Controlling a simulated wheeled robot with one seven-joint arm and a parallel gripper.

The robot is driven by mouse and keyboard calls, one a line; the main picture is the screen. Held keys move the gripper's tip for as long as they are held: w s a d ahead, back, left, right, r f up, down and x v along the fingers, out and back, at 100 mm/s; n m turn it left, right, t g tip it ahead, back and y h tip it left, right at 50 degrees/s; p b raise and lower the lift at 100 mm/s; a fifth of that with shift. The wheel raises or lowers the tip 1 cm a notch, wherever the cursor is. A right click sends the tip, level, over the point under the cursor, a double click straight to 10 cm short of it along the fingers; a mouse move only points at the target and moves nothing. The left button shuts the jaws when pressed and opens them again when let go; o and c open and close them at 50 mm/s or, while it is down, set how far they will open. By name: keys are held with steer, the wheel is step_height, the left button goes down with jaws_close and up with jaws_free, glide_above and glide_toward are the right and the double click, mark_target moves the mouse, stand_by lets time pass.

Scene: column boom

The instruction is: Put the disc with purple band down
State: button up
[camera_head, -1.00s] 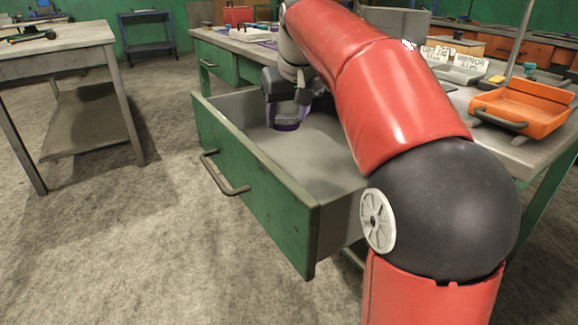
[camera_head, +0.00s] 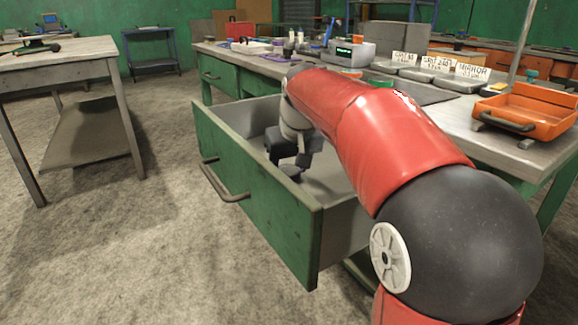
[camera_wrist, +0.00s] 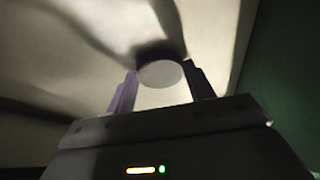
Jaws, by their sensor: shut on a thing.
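The disc (camera_wrist: 161,74) shows in the wrist view as a pale grey round face between the two fingers. My gripper (camera_wrist: 160,88) is shut on the disc, with a finger at each side. In the head view my gripper (camera_head: 293,172) is down inside the open green drawer (camera_head: 262,195), near its middle. The disc is mostly hidden there by the gripper and the dimness. In the wrist view a pale surface lies behind the disc, with a dark shadow beside it. I cannot tell whether they touch.
The drawer juts from a workbench (camera_head: 470,130) that carries labelled trays (camera_head: 437,67), an orange tray (camera_head: 525,112) and a grey device (camera_head: 347,53). A wooden table (camera_head: 60,68) stands at left. The drawer floor near its front looks clear.

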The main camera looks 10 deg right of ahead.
steer(key=shift+f, duration=0.1)
steer(key=o, duration=1.2)
steer(key=shift+r, duration=0.35)
steer(key=p+v, duration=0.2)
steer(key=v, duration=0.9)
steer(key=shift+s+r, duration=0.25)
